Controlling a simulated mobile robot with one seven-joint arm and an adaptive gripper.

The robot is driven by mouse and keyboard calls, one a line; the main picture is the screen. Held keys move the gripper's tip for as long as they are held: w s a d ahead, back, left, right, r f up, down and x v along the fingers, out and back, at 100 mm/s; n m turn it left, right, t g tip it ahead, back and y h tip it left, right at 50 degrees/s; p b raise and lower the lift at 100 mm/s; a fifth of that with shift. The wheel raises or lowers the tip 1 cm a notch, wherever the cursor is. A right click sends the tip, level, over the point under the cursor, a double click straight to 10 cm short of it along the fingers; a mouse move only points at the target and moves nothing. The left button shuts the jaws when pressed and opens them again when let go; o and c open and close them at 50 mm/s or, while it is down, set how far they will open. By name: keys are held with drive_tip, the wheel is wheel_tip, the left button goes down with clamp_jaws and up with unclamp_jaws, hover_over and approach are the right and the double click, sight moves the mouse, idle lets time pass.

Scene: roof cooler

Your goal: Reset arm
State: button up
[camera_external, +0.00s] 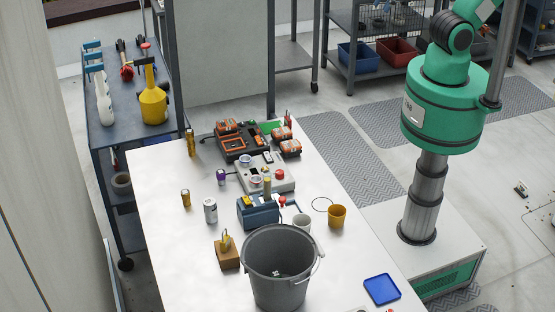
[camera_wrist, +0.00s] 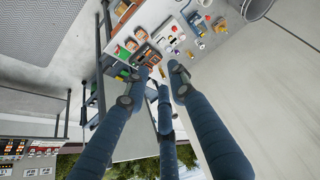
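My gripper (camera_wrist: 154,84) shows in the wrist view as several dark blue fingers. They are spread apart with nothing between them, so it is open and empty. The workbench with its objects lies beyond the fingertips, at a distance. In the external view my green arm stands at the right and runs out of the top edge, so the gripper is hidden there.
A white table (camera_external: 170,172) holds a grey bucket (camera_external: 280,272), a blue tray (camera_external: 382,289), a yellow cup (camera_external: 337,215), a wooden block (camera_external: 227,256), cans and an orange-black charger set (camera_external: 243,145). A blue-grey cart (camera_external: 112,115) and shelves stand behind.

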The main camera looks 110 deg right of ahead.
wheel_tip(320, 180, down, 17)
drive_tip(key=b, duration=1.6)
drive_tip(key=shift+b, duration=0.4)
drive_tip(key=shift+o, duration=0.2)
drive_tip(key=shift+r, duration=0.1)
